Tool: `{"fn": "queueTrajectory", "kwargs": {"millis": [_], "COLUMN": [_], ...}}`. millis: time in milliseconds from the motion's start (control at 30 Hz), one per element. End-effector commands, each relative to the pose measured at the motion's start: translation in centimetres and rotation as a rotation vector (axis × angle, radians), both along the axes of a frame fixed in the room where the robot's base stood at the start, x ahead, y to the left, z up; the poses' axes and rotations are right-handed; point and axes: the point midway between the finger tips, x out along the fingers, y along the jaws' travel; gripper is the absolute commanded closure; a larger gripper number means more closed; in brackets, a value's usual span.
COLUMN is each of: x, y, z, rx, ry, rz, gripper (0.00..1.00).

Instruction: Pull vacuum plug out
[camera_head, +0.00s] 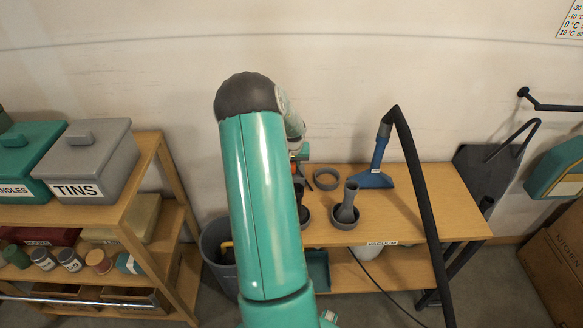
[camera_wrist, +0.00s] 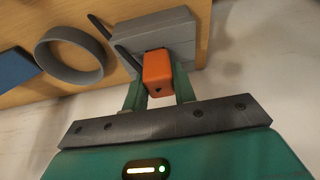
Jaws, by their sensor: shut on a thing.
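In the wrist view, an orange block, taken to be the vacuum plug (camera_wrist: 157,72), sits between the two green fingers of my gripper (camera_wrist: 158,92). The gripper is shut on it. The plug's far end meets a grey box (camera_wrist: 170,35) by the wooden table top; how deep it sits there is hidden. In the head view my arm covers much of this spot. Only a bit of orange and the green of my gripper (camera_head: 303,153) show past the arm, above the table's back edge.
The wooden table (camera_head: 440,215) holds a grey ring (camera_head: 327,179), a grey funnel-shaped nozzle (camera_head: 346,205) and a blue vacuum head (camera_head: 374,180) with a dark tube (camera_head: 420,190). A shelf with a grey TINS box (camera_head: 88,160) stands left. A grey bin (camera_head: 215,250) stands between.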

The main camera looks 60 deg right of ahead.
Motion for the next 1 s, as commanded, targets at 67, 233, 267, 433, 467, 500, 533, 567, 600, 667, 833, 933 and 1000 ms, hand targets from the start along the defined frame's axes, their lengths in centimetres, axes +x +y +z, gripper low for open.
{"fn": "queueTrajectory", "kwargs": {"millis": [67,233,267,433,467,500,533,567,600,667,833,933,1000], "x": [0.0,0.0,0.0,0.0,0.0,0.1,0.0,0.1,0.1,0.0,0.0,0.0,0.0], "y": [0.0,0.0,-0.1,0.0,0.0,0.0,0.0,0.0,0.0,0.0,0.0,0.0,0.0], "z": [0.1,0.7,0.9,1.7,1.8,2.0,2.1,2.2,2.3,2.4,2.4,2.4,2.6], "rx": [-0.001,-0.002,-0.002,-0.002,-0.002,-0.001,-0.001,-0.001,-0.001,0.0,0.0,-0.001,-0.001], "ry": [0.0,0.0,0.0,-0.001,-0.001,-0.001,-0.001,-0.001,-0.001,0.0,0.0,0.0,0.0], "rz": [0.0,0.0,0.001,0.001,0.001,0.001,0.001,0.001,0.001,0.001,0.001,0.0,0.001], "gripper": [1.0,1.0,1.0,1.0,1.0,1.0,1.0,1.0,1.0,1.0,1.0,1.0,1.0]}}
